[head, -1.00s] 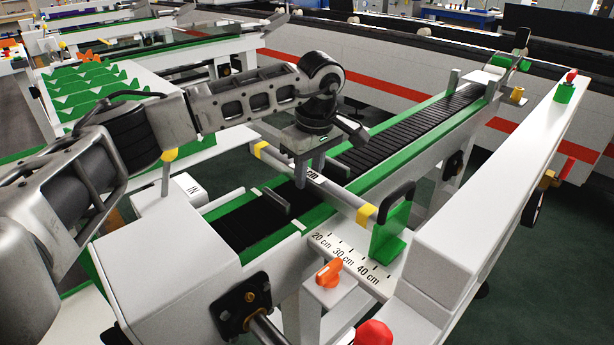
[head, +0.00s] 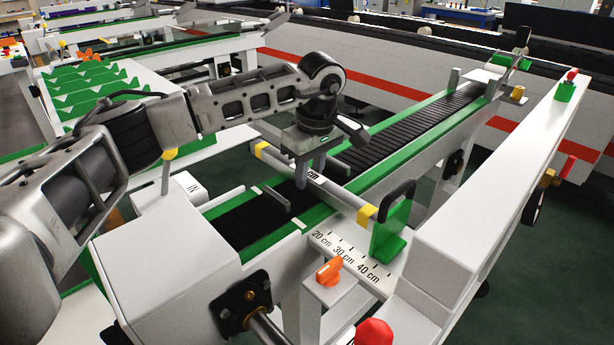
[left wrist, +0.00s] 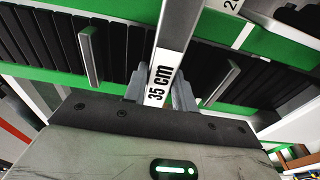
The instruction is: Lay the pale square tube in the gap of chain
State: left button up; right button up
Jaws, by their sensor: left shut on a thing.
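The pale square tube (head: 338,196), with yellow bands near its ends, lies crosswise over the black chain (head: 240,222) of the green-edged conveyor. My left gripper (head: 308,176) comes from above and is shut on the tube near its middle. In the left wrist view the tube (left wrist: 171,50) shows a "35 cm" label between the fingers (left wrist: 160,90). One grey upright bar (left wrist: 90,55) stands on the chain to its left and another (left wrist: 220,84) to its right, both apart from the tube. I cannot tell whether the tube touches the chain. My right gripper is not in view.
A green block with a black handle (head: 392,228) stands close to the tube's near end, beside a centimetre scale (head: 345,258). An orange knob (head: 329,272) and a red button (head: 373,333) are in front. A green notched rack (head: 95,88) is at the left.

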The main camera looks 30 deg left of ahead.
aim_at(317, 178)
pick_arm(q)
jog(key=o, duration=1.1)
jog(key=r, duration=0.5)
jog(key=d+r, duration=0.1)
jog(key=r, duration=0.4)
jog(key=r+b, duration=0.1)
jog(key=r, duration=0.5)
jog(key=shift+s+d, duration=0.35)
jog(key=shift+d, duration=0.05)
